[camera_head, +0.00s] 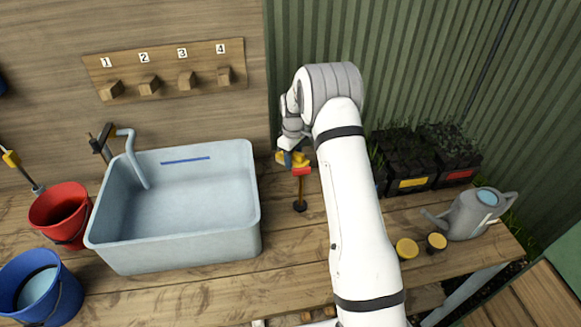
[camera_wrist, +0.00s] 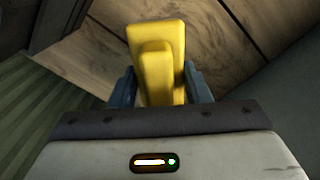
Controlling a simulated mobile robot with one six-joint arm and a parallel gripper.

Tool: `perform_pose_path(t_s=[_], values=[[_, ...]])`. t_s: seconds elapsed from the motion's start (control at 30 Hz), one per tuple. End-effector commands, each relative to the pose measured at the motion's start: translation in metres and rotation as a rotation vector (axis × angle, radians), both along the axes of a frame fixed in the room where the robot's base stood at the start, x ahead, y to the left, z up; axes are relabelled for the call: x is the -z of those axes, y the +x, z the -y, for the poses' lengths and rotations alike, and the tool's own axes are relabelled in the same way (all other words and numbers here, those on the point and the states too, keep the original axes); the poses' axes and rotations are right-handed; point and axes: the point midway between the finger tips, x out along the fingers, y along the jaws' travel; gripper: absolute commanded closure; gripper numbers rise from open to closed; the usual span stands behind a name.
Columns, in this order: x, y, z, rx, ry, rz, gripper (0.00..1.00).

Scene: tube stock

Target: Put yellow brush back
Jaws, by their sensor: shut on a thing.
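My gripper (camera_head: 292,158) is shut on the yellow brush, right of the sink and above the bench. The brush's yellow handle (camera_head: 305,160) shows at the fingers, with a red part (camera_head: 301,171) just below it. A thin shaft hangs roughly upright to a dark end (camera_head: 299,205), low over or touching the bench; I cannot tell which. In the wrist view the yellow handle (camera_wrist: 157,65) sits between the two blue-grey fingers (camera_wrist: 159,88). A wooden rack (camera_head: 215,52) on the wall has pegs numbered 1 to 4, all bare.
A pale blue sink (camera_head: 250,190) stands on the bench, with a red bucket (camera_head: 60,212) and a blue bucket (camera_head: 40,288) at left. Another yellow-and-dark tool (camera_head: 11,158) leans there.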

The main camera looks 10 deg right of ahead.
Motion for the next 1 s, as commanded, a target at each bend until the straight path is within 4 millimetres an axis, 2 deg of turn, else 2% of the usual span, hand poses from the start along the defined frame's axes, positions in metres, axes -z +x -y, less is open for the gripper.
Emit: perform_pose_path(t_s=[0.23,0.43,0.8,0.83,1.0], values=[[0.02,0.0,-0.002,-0.002,0.0,0.0,0.75],[0.047,0.0,-0.002,-0.003,0.0,0.0,0.75],[0.054,0.001,-0.003,-0.004,0.0,0.001,0.75],[0.052,0.0,-0.003,-0.004,0.0,0.001,0.54],[0.052,0.0,-0.003,-0.004,0.0,0.001,0.4]])
